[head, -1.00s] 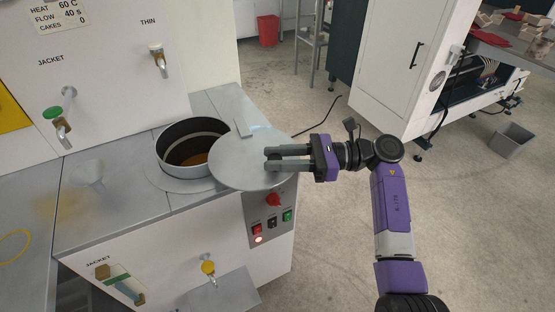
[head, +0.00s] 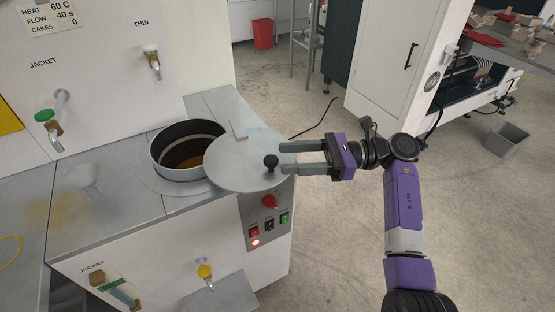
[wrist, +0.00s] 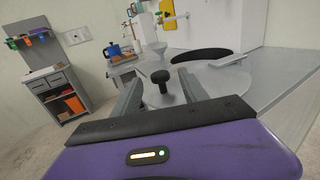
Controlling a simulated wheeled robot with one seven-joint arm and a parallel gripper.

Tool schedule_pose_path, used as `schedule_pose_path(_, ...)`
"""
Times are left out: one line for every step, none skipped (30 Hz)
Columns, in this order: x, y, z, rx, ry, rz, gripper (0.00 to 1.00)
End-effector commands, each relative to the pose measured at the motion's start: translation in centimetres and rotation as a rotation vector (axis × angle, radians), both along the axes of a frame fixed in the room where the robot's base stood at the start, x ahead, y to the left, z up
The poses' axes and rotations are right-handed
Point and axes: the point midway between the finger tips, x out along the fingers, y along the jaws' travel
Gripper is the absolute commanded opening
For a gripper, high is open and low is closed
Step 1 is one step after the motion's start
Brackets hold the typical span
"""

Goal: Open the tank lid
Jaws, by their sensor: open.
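The tank (head: 184,172) is a round opening with a dark inside wall, sunk in the grey counter, with brown content at the bottom. Its round grey lid (head: 240,165) is swung aside to the right and overlaps only the tank's right edge. The lid's black knob (head: 271,162) stands near the lid's right side. My gripper (head: 282,158) is open, its two fingers just right of the knob and apart from it. In the wrist view the knob (wrist: 161,78) shows between and beyond the open fingers, with the dark tank opening (wrist: 201,56) behind.
Below the lid, the front panel carries a red knob (head: 270,202) and several buttons. A funnel (head: 84,178) stands on the counter at left. Taps hang on the wall behind, and a yellow-handled tap (head: 205,271) sticks out in front.

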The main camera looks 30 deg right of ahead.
Motion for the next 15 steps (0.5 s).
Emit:
schedule_pose_path(-0.3, -0.9, -0.2, 0.0, 0.0, -0.003, 0.51)
schedule_pose_path(-0.5, -1.3, -0.2, 0.001, 0.0, -0.003, 0.51)
schedule_pose_path(-0.7, -1.7, -0.1, 0.001, 0.0, -0.002, 0.51)
schedule_pose_path(-0.9, -2.0, -0.1, 0.001, 0.0, -0.002, 0.51)
schedule_pose_path(-1.0, -2.3, -0.1, 0.001, 0.0, -0.002, 0.51)
schedule_pose_path(-1.1, -2.6, -0.1, 0.001, 0.0, -0.002, 0.51)
schedule_pose_path(-1.2, -2.8, -0.1, 0.001, 0.0, -0.001, 0.51)
schedule_pose_path(-1.3, -2.9, -0.1, 0.0, 0.001, -0.001, 0.51)
schedule_pose_path(-1.4, -3.1, -0.1, 0.0, 0.001, -0.001, 0.51)
schedule_pose_path(-1.4, -3.1, 0.0, 0.0, 0.001, 0.0, 0.51)
schedule_pose_path(-1.4, -3.2, 0.0, 0.0, 0.001, 0.0, 0.51)
schedule_pose_path(-1.5, -3.2, 0.0, 0.0, 0.001, 0.0, 0.51)
schedule_pose_path(-1.5, -3.2, 0.0, 0.0, 0.001, 0.0, 0.51)
schedule_pose_path(-1.5, -3.2, 0.0, 0.0, 0.001, 0.0, 0.51)
schedule_pose_path(-1.5, -3.1, 0.0, 0.0, 0.001, 0.0, 0.51)
